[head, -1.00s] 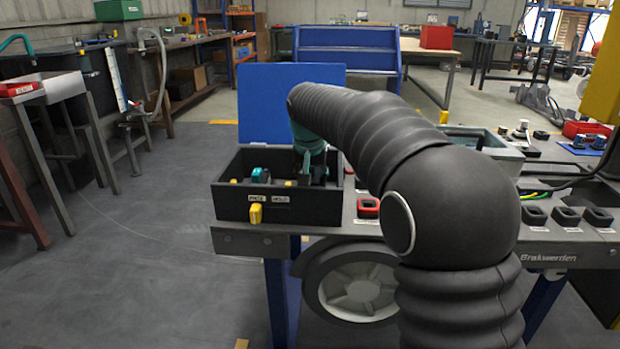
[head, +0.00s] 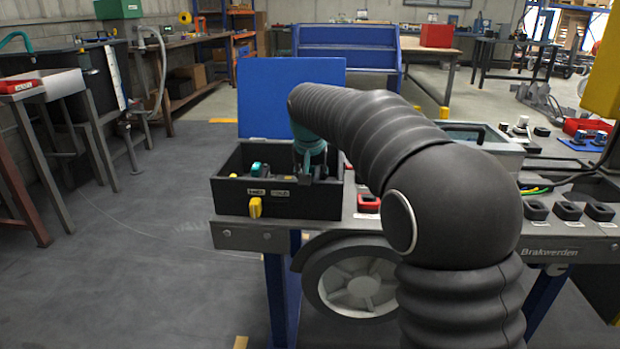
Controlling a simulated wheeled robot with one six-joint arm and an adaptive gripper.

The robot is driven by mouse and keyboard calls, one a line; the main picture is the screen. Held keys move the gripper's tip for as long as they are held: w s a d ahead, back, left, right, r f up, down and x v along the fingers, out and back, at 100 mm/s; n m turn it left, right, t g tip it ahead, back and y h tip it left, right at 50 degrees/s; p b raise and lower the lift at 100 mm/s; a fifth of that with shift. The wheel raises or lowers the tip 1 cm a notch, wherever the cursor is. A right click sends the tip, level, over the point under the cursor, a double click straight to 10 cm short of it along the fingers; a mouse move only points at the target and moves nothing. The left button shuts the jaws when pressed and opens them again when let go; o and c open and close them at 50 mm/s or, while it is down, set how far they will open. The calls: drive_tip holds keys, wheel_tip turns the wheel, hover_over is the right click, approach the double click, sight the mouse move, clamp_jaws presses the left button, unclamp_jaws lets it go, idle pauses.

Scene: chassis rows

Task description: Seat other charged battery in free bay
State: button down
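A black open-topped box (head: 285,206) with a raised blue lid (head: 290,97) stands at the left end of the bench. Inside it, a small teal and dark item (head: 259,169), perhaps a battery, is at the left. My gripper (head: 305,172) points down into the right part of the box. Its fingertips are mostly hidden by the box wall and my arm, so I cannot tell whether it is open or holds anything. A yellow latch (head: 255,208) hangs on the box front beside two small labels. I cannot tell which bay is free.
A red-rimmed dark holder (head: 368,203) sits right of the box. Several black holders (head: 569,211) line the bench's front right edge. A grey bin (head: 480,146) stands behind my arm. A wheel (head: 361,284) is below the bench. Open floor lies to the left.

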drive_tip(key=shift+s+f, duration=0.1)
drive_tip(key=shift+f, duration=0.7)
drive_tip(key=c, duration=0.5)
unclamp_jaws()
drive_tip(key=shift+s+r, duration=0.1)
drive_tip(key=shift+r, duration=0.4)
drive_tip(key=v, duration=1.1)
drive_tip(key=shift+s+a+r, duration=0.1)
drive_tip(key=shift+r, duration=0.25)
